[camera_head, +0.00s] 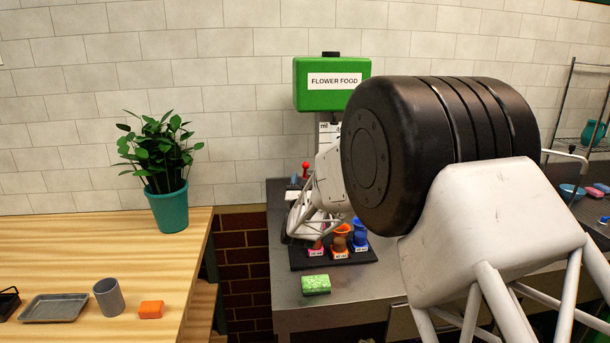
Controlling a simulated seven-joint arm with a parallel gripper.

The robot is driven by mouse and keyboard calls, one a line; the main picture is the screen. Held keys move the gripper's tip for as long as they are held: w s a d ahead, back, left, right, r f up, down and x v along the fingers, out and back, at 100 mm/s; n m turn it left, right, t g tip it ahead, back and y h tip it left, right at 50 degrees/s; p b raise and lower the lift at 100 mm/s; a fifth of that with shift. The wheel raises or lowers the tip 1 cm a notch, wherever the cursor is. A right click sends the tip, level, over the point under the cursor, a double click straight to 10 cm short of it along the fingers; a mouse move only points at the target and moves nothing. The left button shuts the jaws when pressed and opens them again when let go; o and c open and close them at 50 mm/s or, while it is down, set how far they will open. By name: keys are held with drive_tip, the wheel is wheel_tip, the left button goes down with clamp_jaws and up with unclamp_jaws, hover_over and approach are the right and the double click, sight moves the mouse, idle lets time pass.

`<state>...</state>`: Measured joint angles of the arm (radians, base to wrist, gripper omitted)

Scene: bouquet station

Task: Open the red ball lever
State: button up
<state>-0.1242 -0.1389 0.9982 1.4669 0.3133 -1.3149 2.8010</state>
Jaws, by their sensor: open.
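The red ball lever (306,167) shows as a small red knob, left of the dispenser column under the green FLOWER FOOD tank (316,98). Its lower part is hidden behind my arm. My gripper (290,234) is below the red knob and slightly to its left, in front of the dispenser's lower part. It is open. Its fingers are small and partly hidden, and I see nothing held in it. I cannot tell how far it is from the lever in depth.
A black tray (345,263) holds orange (341,232) and blue (360,238) cups and a partly hidden pink one. A green sponge (316,285) lies in front. A potted plant (167,205) stands left on the wooden table. My arm hides much of the right side.

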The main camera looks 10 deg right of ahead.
sight(303, 166)
idle(0.5)
drive_tip(key=shift+w+a+r+m+g+h, duration=0.1)
drive_tip(key=shift+w+r+m+g+h, duration=0.15)
drive_tip(key=shift+m+g+h, duration=0.45)
drive_tip(key=shift+w+d+r+m+g+h, duration=0.1)
drive_tip(key=shift+w+r+m+g+h, duration=0.2)
drive_tip(key=shift+m+h, duration=0.7)
drive_tip(key=shift+w+a+r+m+g+h, duration=0.1)
drive_tip(key=shift+r+m+g+h, duration=0.4)
drive_tip(key=shift+h, duration=0.5)
drive_tip(key=m+g+h, duration=0.2)
drive_tip(key=r+m+g+h, duration=0.1)
drive_tip(key=m+g, duration=0.1)
drive_tip(key=shift+w+a, duration=0.3)
drive_tip(key=shift+a, duration=0.05)
drive_tip(key=shift+a+r+m+g+h, duration=0.1)
drive_tip(key=shift+a+m+g+h, duration=0.15)
drive_tip(key=shift+m+g, duration=0.3)
drive_tip(key=shift+a+m+g+h, duration=0.15)
drive_tip(key=shift+m+g+h, duration=0.2)
drive_tip(key=shift+g, duration=0.3)
drive_tip(key=shift+s+a+f+m+g, duration=0.15)
drive_tip(key=shift+a+m+g, duration=0.45)
drive_tip(key=shift+g, duration=0.4)
drive_tip(key=shift+s+a+f+m+g, duration=0.15)
drive_tip(key=shift+a+m+g, duration=0.4)
drive_tip(key=shift+g, duration=0.45)
drive_tip(key=shift+w+d+r, duration=0.1)
drive_tip(key=shift+x, duration=3.8)
clamp_jaws()
